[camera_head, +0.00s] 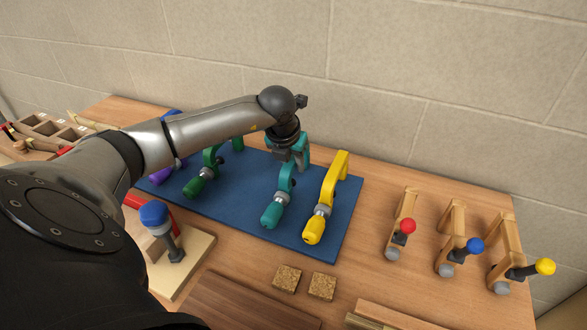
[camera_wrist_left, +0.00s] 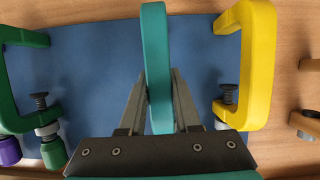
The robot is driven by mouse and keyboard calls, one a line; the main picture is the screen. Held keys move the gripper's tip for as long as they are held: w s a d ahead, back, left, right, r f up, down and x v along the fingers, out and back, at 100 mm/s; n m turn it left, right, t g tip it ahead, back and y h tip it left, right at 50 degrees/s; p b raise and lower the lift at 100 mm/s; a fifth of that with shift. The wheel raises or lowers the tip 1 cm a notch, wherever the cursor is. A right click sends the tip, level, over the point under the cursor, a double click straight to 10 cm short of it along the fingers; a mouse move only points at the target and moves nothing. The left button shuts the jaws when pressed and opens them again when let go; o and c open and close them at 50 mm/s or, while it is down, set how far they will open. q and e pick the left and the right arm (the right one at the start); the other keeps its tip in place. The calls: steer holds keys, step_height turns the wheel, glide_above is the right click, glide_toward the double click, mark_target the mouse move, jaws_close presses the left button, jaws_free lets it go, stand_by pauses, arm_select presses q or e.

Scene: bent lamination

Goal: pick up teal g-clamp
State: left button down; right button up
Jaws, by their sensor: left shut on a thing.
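The teal g-clamp (camera_head: 286,180) is over the blue mat, between the green clamp and the yellow clamp, with its teal handle toward the front. My left gripper (camera_head: 288,152) comes down on its back part from above and is shut on it. In the left wrist view the teal bar of the clamp (camera_wrist_left: 157,50) stands between the two fingers of the gripper (camera_wrist_left: 160,92). I cannot tell whether the clamp touches the mat. My right gripper is not in view.
The yellow clamp (camera_head: 328,195) is close on the right, the green clamp (camera_head: 208,165) on the left. The blue mat (camera_head: 235,200) lies on a wooden bench before a block wall. Wooden clamps (camera_head: 452,235) stand at right. Cork blocks (camera_head: 287,278) lie in front.

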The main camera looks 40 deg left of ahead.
arm_select(q)
steer(key=shift+r, duration=0.1)
step_height(320, 180, up, 26)
steer(key=p, duration=0.8)
stand_by(0.8)
